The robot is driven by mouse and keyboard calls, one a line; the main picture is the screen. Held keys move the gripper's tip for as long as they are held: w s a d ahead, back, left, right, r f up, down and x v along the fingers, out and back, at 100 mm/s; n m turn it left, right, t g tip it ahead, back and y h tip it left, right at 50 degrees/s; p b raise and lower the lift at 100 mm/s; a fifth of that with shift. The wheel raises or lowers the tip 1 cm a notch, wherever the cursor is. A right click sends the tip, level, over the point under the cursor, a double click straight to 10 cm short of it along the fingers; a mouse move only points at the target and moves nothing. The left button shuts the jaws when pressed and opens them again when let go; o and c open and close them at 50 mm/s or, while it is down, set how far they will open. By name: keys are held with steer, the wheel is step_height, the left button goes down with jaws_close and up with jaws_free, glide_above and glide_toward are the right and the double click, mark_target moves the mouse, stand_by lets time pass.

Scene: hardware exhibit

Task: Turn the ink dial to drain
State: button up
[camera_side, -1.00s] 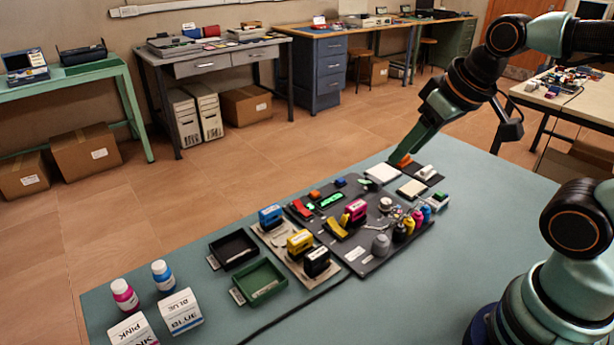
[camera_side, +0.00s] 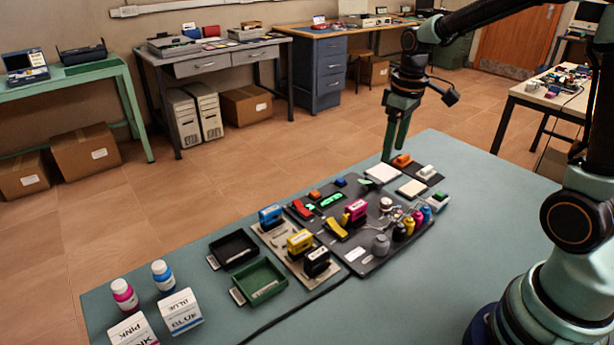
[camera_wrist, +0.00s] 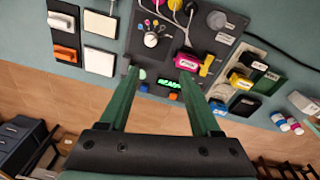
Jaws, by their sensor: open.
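A white round knob (camera_side: 385,204), which looks like the ink dial, stands on the dark control panel (camera_side: 374,262). In the wrist view the knob (camera_wrist: 151,39) carries a dark mark and has small coloured marks beside it. Its setting is too small to read. My gripper (camera_side: 389,158) points down above the back edge of the panel area, apart from the knob. In the wrist view my gripper (camera_wrist: 159,74) has its two green fingers spread with nothing between them. The knob lies beyond the fingertips.
A lit green display (camera_wrist: 169,84) sits on the panel near the fingertips. A grey knob (camera_side: 380,244) and several ink bottles (camera_side: 409,226) with tubes stand close to the white knob. An orange block (camera_side: 402,160) and white pads (camera_side: 382,173) lie behind.

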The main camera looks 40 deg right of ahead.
steer(key=g, duration=0.1)
glide_above(386, 201)
step_height(386, 201, down, 4)
steer(key=shift+n, duration=0.3)
step_height(386, 201, down, 12)
jaws_close()
